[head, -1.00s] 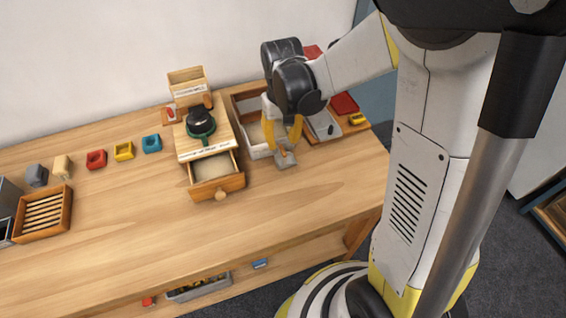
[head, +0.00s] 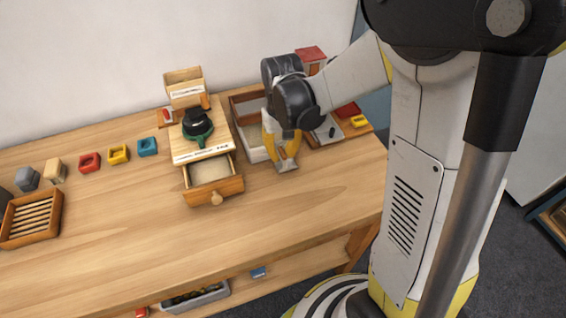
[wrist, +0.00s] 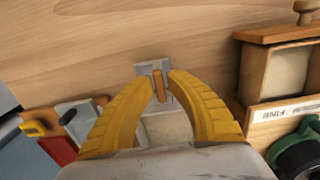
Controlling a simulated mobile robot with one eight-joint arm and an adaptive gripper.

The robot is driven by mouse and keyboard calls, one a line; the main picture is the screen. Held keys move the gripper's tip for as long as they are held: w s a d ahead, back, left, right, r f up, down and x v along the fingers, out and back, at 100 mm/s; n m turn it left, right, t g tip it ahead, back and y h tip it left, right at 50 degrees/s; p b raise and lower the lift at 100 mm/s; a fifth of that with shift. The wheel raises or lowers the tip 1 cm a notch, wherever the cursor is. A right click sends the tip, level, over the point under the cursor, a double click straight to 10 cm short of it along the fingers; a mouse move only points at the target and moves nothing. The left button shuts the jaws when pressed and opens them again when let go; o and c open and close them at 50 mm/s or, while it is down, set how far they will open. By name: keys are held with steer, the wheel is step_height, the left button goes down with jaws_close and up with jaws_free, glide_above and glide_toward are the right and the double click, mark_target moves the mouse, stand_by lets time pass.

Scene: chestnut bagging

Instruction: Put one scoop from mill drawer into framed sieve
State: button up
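The scoop (head: 288,168) has a grey metal pan and an orange-brown handle; it also shows in the wrist view (wrist: 155,68). It is low over or on the table; I cannot tell if it touches. My gripper (head: 284,160) points down, and in the wrist view its yellow fingertips (wrist: 160,82) close in on both sides of the handle. The mill drawer (head: 217,189) is pulled out and holds pale meal; it shows at upper right in the wrist view (wrist: 266,82). A wood-framed box, seemingly the framed sieve (head: 257,153), stands behind my gripper, partly hidden.
The mill (head: 197,150) with its dark green top stands behind the drawer. Red, yellow and blue small blocks (head: 119,155) line the left. A slatted wooden tray (head: 14,238) is at far left. The table front is clear.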

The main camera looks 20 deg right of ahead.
mark_target(282, 152)
jaws_close()
steer(key=shift+r+p, duration=1.95)
steer(key=shift+r, duration=0.6)
steer(key=shift+f, duration=0.1)
